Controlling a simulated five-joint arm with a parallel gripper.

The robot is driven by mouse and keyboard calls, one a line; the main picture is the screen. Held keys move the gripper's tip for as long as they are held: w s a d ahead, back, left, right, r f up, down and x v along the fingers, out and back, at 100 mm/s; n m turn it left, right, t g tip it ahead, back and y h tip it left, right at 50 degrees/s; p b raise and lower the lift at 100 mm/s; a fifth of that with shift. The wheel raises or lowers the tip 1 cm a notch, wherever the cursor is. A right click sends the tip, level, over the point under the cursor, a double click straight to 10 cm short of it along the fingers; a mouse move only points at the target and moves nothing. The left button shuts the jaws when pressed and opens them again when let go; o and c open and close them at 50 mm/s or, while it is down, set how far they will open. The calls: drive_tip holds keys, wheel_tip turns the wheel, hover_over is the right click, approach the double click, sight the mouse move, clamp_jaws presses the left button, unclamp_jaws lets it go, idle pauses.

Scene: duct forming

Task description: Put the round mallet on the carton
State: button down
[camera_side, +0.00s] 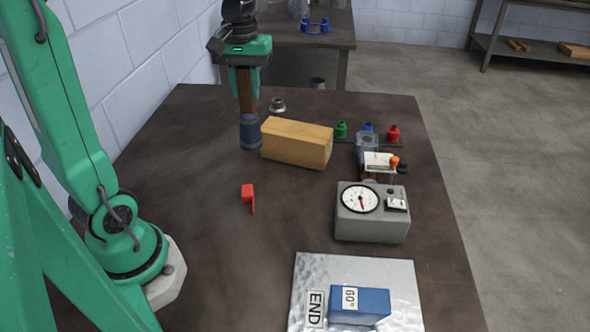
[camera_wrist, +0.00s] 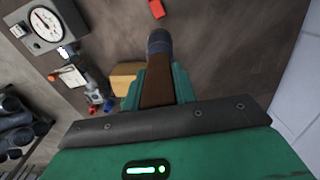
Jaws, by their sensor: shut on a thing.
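My gripper (camera_side: 246,88) is at the back left of the table, shut on the brown handle of the round mallet (camera_side: 249,130). The mallet hangs upright, its blue-grey round head down. In the wrist view the mallet (camera_wrist: 159,45) points away from my gripper (camera_wrist: 160,88). The carton (camera_side: 297,142), a tan oblong box, lies on the table just right of the head in the side view. I cannot tell whether the head touches the carton or the table. In the wrist view the carton (camera_wrist: 124,80) is partly hidden by the gripper.
A red piece (camera_side: 248,196) lies mid-table. A grey dial gauge box (camera_side: 371,215) stands right, near small coloured weights (camera_side: 392,133). A metal plate (camera_side: 405,280) with a blue block (camera_side: 359,304) is in front. A small metal cup (camera_side: 278,105) stands behind the carton.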

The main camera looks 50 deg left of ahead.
drive_tip(key=w+d+r, duration=0.8)
drive_tip(key=w, duration=0.4)
drive_tip(key=shift+d+r, duration=0.15)
drive_tip(key=shift+d, duration=0.25)
drive_tip(key=w+a+f, duration=0.3)
drive_tip(key=a+f, duration=0.4)
drive_tip(key=a, duration=0.4)
drive_tip(key=shift+w, duration=0.25)
drive_tip(key=shift+a+f, duration=0.1)
drive_tip(key=shift+f, duration=0.05)
drive_tip(key=shift+f, duration=2)
